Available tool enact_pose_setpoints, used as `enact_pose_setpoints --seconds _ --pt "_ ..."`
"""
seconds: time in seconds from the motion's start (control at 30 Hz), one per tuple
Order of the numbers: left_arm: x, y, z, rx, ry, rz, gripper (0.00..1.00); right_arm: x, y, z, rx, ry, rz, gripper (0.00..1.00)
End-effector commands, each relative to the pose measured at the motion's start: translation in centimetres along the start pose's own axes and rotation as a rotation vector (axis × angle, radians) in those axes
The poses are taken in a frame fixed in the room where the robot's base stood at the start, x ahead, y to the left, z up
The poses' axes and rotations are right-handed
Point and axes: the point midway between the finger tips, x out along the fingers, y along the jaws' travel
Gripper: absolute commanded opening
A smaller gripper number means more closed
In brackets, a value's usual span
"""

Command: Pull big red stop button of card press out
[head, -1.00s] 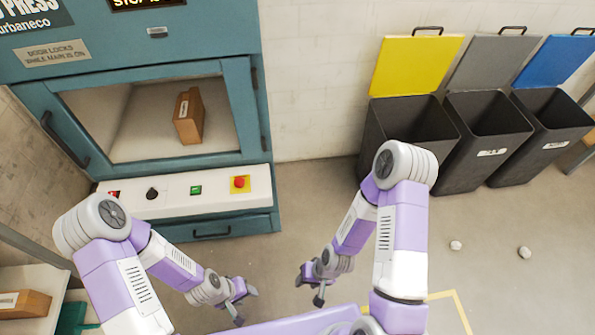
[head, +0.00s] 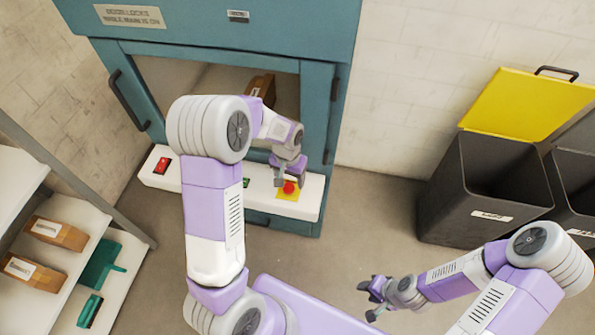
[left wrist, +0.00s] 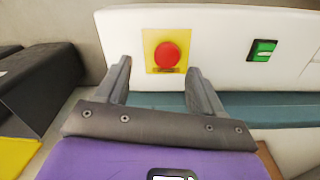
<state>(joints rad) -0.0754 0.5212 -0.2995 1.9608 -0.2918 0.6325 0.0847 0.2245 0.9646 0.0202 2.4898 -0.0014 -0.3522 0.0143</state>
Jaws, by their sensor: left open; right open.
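The big red stop button (head: 289,187) sits on a yellow plate at the right end of the white control panel (head: 310,205) of the teal card press (head: 215,25). The left wrist view shows the button (left wrist: 167,54) between and beyond the fingertips. My left gripper (head: 289,178) is open right at the button in the head view; its fingers (left wrist: 156,72) straddle the button's line with nothing between them. I cannot tell whether they touch it. My right gripper (head: 372,297) is open and empty, low over the floor to the right.
A green switch (left wrist: 262,50) lies beside the button, and a red switch (head: 162,165) is at the panel's left end. A box (head: 262,88) is inside the press. Bins (head: 490,190) stand right; a shelf (head: 75,215) with boxes stands left.

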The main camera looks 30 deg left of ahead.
Motion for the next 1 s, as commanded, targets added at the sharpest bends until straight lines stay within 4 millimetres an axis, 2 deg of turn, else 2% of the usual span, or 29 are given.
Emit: enact_pose_setpoints --seconds 0.07,0.17,0.4,0.6,0.97,1.0 --pt "-1.0 -0.7 -0.3 -0.003 -0.001 -0.019 0.67 0.2 0.1 0.0 0.0 -0.001 0.0 0.43" --pt "-0.6 -1.1 -0.4 -0.004 -0.007 -0.028 0.67 0.5 0.2 0.0 0.001 -0.001 0.0 0.43" --pt "3.4 -1.1 -0.3 -0.004 -0.01 -0.027 0.67 1.7 0.7 0.0 0.001 -0.002 0.0 0.43" --pt "5.7 -1.2 -0.3 -0.004 -0.008 -0.026 0.67 2.3 0.9 -0.1 0.001 -0.001 0.0 0.43" --pt "6.1 -1.2 -0.3 -0.004 -0.006 -0.025 0.67 2.4 0.9 -0.1 0.001 -0.001 0.0 0.43" --pt "6.1 -1.2 -0.3 -0.004 -0.006 -0.025 0.61 2.4 0.9 -0.1 0.001 -0.001 0.0 0.43"
